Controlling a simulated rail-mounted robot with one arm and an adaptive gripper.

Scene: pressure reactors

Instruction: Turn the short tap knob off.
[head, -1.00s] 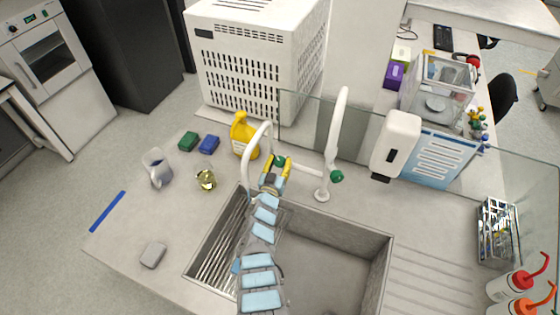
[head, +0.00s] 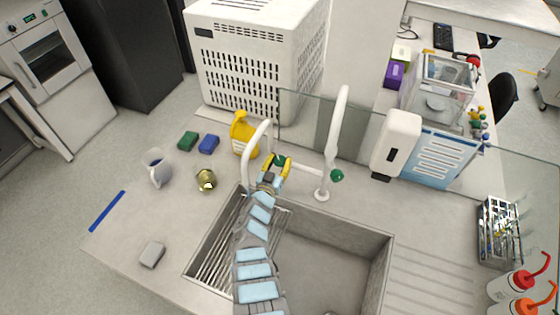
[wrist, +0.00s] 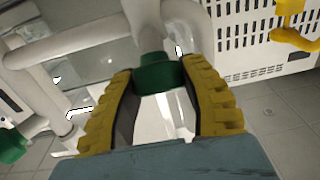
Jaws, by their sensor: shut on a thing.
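The short tap (head: 248,158) is a white curved spout at the back edge of the sink. Its green knob (head: 280,160) sits to the right of the spout, between the yellow fingers of my gripper (head: 278,167). In the wrist view the same green knob (wrist: 160,73) lies between the fingertips of my gripper (wrist: 165,80), which are shut on it. The knob's sides are partly hidden by the fingers. The tall tap (head: 340,120) stands to the right with its own green knob (head: 337,175), clear of my gripper.
The sink (head: 340,262) lies below my arm. A yellow jug (head: 242,135) stands close behind the short tap. A glass panel (head: 300,118) and a white soap dispenser (head: 396,145) stand behind and to the right. The counter left of the sink holds a pitcher (head: 158,172) and small items.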

